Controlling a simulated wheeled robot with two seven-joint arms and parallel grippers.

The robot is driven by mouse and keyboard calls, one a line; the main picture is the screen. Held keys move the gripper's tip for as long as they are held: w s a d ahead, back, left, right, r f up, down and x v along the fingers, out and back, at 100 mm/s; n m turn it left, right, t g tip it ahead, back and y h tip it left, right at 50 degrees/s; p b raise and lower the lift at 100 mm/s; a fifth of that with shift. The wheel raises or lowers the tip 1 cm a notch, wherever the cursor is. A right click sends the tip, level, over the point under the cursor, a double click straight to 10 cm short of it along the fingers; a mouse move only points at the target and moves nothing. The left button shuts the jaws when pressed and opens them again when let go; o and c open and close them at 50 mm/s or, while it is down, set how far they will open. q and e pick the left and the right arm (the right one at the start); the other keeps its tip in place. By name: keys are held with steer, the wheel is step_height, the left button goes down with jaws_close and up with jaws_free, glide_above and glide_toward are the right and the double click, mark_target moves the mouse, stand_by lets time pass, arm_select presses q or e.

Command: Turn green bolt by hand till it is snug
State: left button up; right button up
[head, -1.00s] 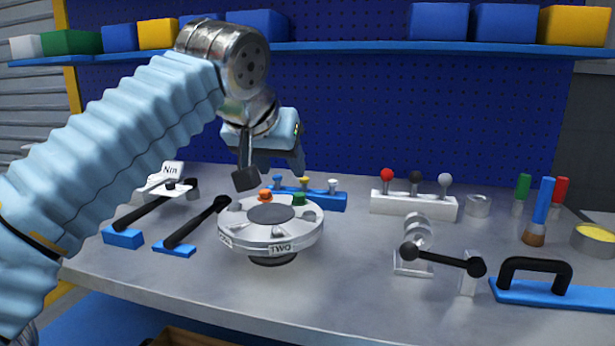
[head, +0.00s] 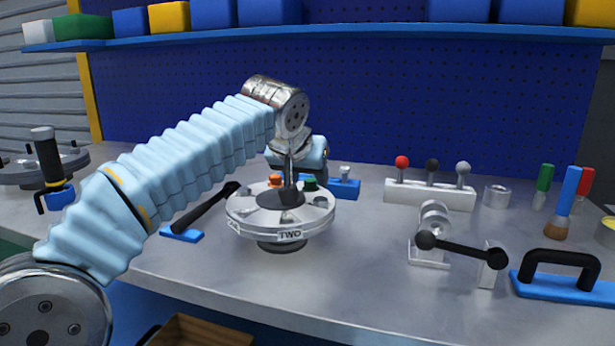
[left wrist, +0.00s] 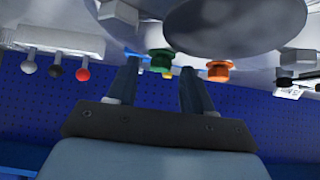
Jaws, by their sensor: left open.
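The round metal flanged shell (head: 240,205) with a "TWO" label stands on a dark foot on the bench. The green bolt (head: 310,184) sits on the far side of its top, right of the orange bolt (head: 275,181). My left gripper (head: 289,188) comes down over the shell, close to both bolts. In the left wrist view my left gripper (left wrist: 159,70) is open, and the green bolt (left wrist: 160,60) appears between its fingertips. The orange bolt (left wrist: 220,70) is outside the fingers. I cannot tell whether a finger touches the green bolt. My right gripper is not in view.
A black-handled tool (head: 205,208) lies left of the shell. A blue holder (head: 345,188) stands behind it, and a white block with three ball-topped levers (head: 430,192) behind right. A crank fixture (head: 433,240) stands at right. Bare bench lies in front of the shell.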

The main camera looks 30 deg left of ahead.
arm_select(q)
jaws_close()
stand_by(0.3)
steer(key=shift+a, duration=0.1)
